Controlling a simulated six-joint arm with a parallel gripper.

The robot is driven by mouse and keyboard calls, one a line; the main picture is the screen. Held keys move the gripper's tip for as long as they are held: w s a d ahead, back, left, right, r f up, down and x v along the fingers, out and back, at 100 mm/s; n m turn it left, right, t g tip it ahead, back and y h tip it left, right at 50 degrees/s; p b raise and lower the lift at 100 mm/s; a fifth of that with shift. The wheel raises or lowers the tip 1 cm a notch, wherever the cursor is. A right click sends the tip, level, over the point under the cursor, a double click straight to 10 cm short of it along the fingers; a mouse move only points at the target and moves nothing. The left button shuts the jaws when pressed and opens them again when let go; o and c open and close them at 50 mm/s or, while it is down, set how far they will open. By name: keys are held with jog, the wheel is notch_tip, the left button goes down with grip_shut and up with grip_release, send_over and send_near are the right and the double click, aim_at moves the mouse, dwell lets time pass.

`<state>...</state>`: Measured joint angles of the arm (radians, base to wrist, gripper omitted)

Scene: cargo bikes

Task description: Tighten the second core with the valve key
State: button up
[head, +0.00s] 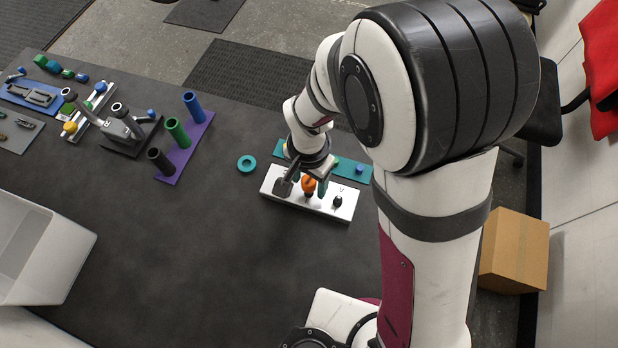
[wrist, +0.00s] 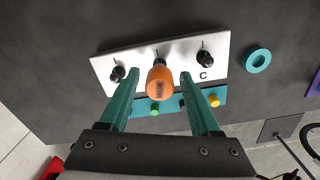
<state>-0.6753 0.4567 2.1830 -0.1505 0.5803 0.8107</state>
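The valve key with an orange handle (head: 309,186) stands on the middle position of the white board (head: 268,186). In the wrist view the orange handle (wrist: 160,83) points toward the camera and hides the core beneath it. Black cores stand on either side, one at left (wrist: 118,73) and one at right (wrist: 205,58) beside a letter C on the white board (wrist: 225,50). My gripper (wrist: 161,76) has its teal fingers apart, one on each side of the handle, with a visible gap to both. In the head view my gripper (head: 306,180) is over the board, partly hiding it.
A teal strip (wrist: 172,106) with coloured pegs lies along the board. A teal ring (head: 246,162) lies beside the board. A purple rack (head: 186,150) with upright tubes and a white bin (head: 75,255) stand farther left. The dark table between is clear.

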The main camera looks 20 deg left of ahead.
jog(key=n, duration=1.2)
grip_shut()
jog(key=m, duration=0.2)
jog(key=shift+m, duration=0.4)
jog(key=shift+r, duration=3.5)
